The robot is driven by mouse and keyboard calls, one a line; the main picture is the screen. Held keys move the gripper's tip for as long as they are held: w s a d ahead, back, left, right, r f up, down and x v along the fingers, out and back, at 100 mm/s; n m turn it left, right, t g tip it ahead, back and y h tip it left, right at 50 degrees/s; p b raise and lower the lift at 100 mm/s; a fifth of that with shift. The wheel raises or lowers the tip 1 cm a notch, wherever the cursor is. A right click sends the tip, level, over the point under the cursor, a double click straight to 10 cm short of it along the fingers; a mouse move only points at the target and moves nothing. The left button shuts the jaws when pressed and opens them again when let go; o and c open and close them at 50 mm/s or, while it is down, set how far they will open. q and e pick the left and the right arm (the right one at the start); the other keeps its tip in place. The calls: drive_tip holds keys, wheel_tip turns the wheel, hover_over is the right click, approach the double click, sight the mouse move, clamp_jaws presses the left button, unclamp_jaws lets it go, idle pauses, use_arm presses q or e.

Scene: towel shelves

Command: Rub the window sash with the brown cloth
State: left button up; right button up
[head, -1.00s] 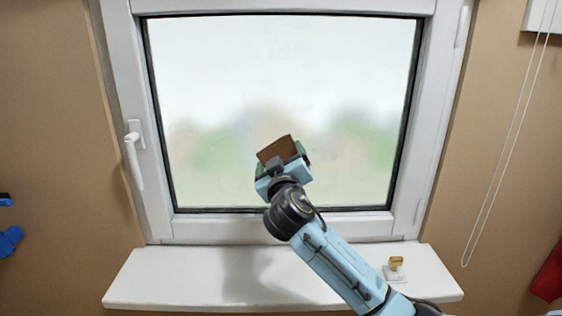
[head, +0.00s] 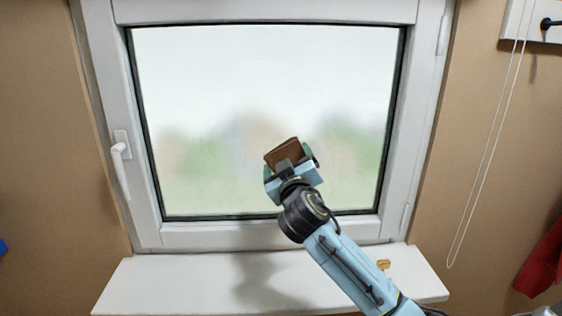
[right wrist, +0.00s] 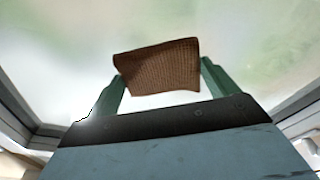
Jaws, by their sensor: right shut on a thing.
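The window sash (head: 262,234) is a white frame around a frosted-looking glass pane, with a white handle (head: 120,160) on its left side. My right gripper (head: 291,163) is in front of the lower middle of the pane. It is shut on the brown cloth (head: 285,153), a small woven, squarish pad. In the right wrist view the brown cloth (right wrist: 158,67) sits between the two green fingers, with the glass behind it. I cannot tell whether the cloth touches the glass. My left gripper is not in view.
A white sill (head: 180,285) runs below the window, mostly bare, with a small gold-coloured object (head: 383,265) at its right beside my arm. A white cord (head: 487,160) hangs on the right wall. A red cloth (head: 541,262) hangs at the far right.

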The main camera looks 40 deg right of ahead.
sight(337, 153)
drive_tip(key=shift+s+d+p, duration=0.35)
drive_tip(key=shift+s+d, duration=0.75)
drive_tip(key=shift+d, duration=0.75)
drive_tip(key=shift+s+d+p, duration=0.4)
drive_tip(key=shift+s+d, duration=0.7)
drive_tip(key=shift+d, duration=0.7)
drive_tip(key=shift+s+d+p, duration=0.35)
drive_tip(key=shift+s+d, duration=0.75)
drive_tip(key=shift+d, duration=0.75)
drive_tip(key=shift+s+a, duration=0.2)
drive_tip(key=shift+s, duration=0.2)
drive_tip(key=shift+a+r+p+v, duration=0.15)
drive_tip(key=shift+p+v, duration=0.3)
drive_tip(key=shift+v, duration=0.8)
drive_tip(key=shift+a+r+p+v, duration=0.1)
drive_tip(key=shift+p+v, duration=0.3)
drive_tip(key=shift+v, duration=0.9)
drive_tip(key=shift+w, duration=0.1)
drive_tip(key=v, duration=0.3)
drive_tip(key=shift+r+p, duration=0.2)
drive_tip(key=shift+p, duration=0.2)
drive_tip(key=shift+f, duration=0.1)
